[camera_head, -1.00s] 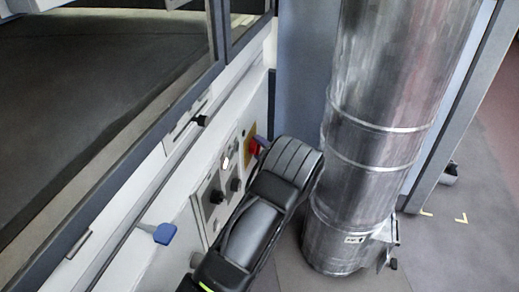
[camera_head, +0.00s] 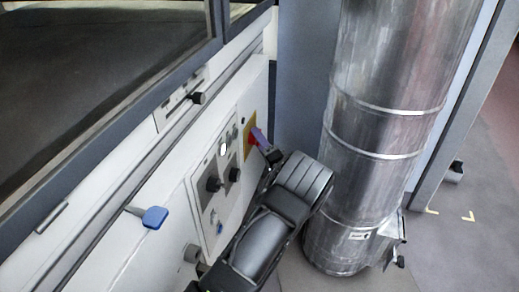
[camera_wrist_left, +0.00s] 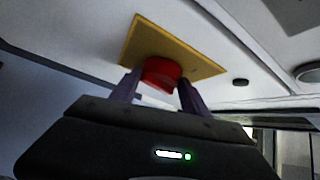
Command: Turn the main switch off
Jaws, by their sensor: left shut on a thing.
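The main switch is a red knob on a yellow plate (camera_head: 249,127), mounted on the white machine panel in the head view. In the left wrist view the red knob (camera_wrist_left: 161,72) sits under the yellow plate (camera_wrist_left: 172,47). My left gripper (camera_wrist_left: 160,92) has its two purple fingers on either side of the knob, shut on it. In the head view the left gripper (camera_head: 262,141) reaches the switch, and its fingers partly cover the knob. The knob's exact angle is hard to tell. My right gripper is not in view.
A grey control plate (camera_head: 213,188) with black knobs lies left of the switch. A blue-handled lever (camera_head: 154,217) and a black knob (camera_head: 198,98) stick out of the machine front. A large metal duct (camera_head: 375,130) stands close to the right of my arm.

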